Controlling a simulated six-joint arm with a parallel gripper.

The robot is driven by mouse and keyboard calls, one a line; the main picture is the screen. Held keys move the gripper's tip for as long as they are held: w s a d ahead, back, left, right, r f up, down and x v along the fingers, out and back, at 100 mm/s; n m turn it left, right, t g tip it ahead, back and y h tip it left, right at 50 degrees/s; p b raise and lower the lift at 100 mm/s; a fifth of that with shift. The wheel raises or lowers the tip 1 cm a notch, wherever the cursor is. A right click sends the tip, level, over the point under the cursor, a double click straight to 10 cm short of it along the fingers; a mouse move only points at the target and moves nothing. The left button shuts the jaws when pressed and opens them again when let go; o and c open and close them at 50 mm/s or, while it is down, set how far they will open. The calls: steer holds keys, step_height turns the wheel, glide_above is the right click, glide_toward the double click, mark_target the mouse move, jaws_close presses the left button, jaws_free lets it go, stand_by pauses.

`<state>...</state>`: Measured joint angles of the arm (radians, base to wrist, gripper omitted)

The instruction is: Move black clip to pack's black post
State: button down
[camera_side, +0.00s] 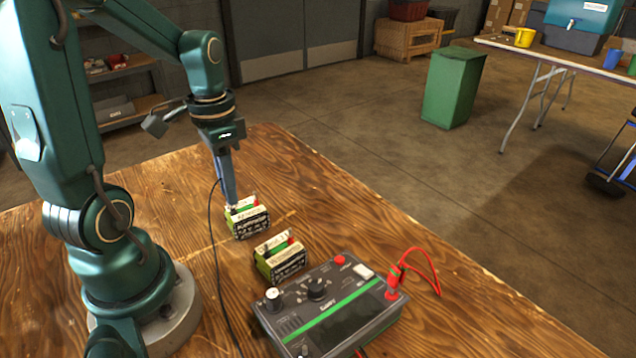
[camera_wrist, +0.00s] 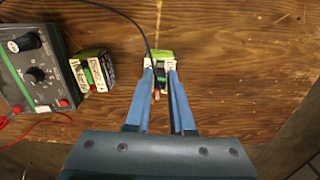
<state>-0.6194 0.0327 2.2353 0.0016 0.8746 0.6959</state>
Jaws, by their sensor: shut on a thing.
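My gripper (camera_side: 230,200) points down at the farther pack (camera_side: 249,222), a small green and white block with a dark printed side. In the wrist view, its blue fingers (camera_wrist: 160,73) reach down at the near face of this pack (camera_wrist: 158,54). They are shut on the black clip (camera_wrist: 158,73), which is mostly hidden between them. The black lead (camera_side: 213,240) runs from there down past the charger. The pack's black post is hidden by the fingers and clip, so I cannot tell whether the clip touches it.
A second similar pack (camera_side: 281,259) stands between the first pack and the grey charger (camera_side: 335,312) with its knobs. A red clip (camera_side: 394,280) with a red lead is at the charger's right end. The wooden table (camera_side: 330,205) is clear on the right.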

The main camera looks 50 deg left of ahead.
steer(key=c, duration=0.7)
jaws_free()
steer(key=shift+o, duration=1)
steer(key=shift+r, duration=3.75)
